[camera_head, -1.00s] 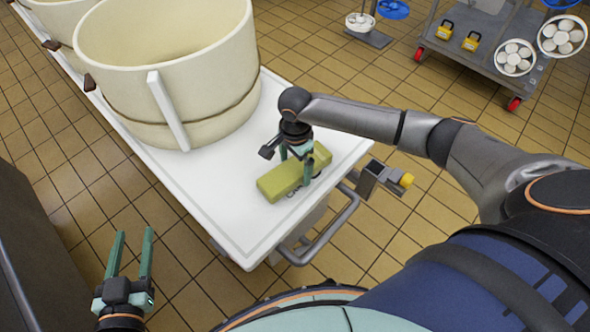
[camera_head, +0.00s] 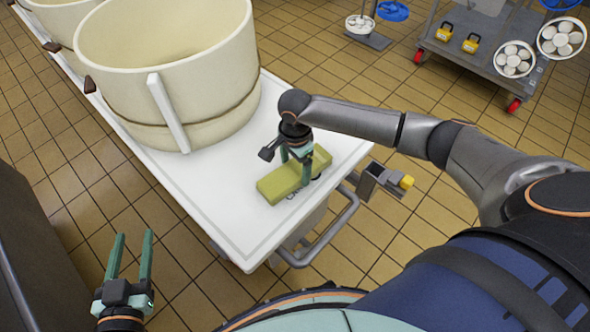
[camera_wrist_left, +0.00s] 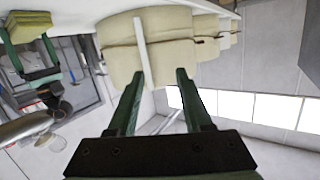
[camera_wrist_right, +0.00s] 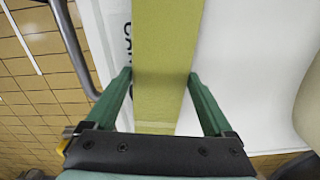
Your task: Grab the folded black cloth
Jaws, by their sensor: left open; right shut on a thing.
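No black cloth shows in any view. A yellow-green, oblong folded cloth or block (camera_head: 276,186) lies on the near end of the white table (camera_head: 230,225). My right gripper (camera_head: 294,172) points down over it, with its fingers shut on its two long sides. In the right wrist view the yellow-green piece (camera_wrist_right: 160,45) runs between both fingertips (camera_wrist_right: 159,76). It also shows at the upper left of the left wrist view (camera_wrist_left: 29,26). My left gripper (camera_head: 132,238) is open and empty, off the table at the lower left; its fingers (camera_wrist_left: 160,74) stand apart.
A large cream vat (camera_head: 170,75) stands on the table behind the yellow-green piece. A metal rail (camera_head: 325,240) runs along the table's near end. A grey cart (camera_head: 480,62) with yellow padlocks and white-filled holders stands at the upper right. Tiled floor is open between.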

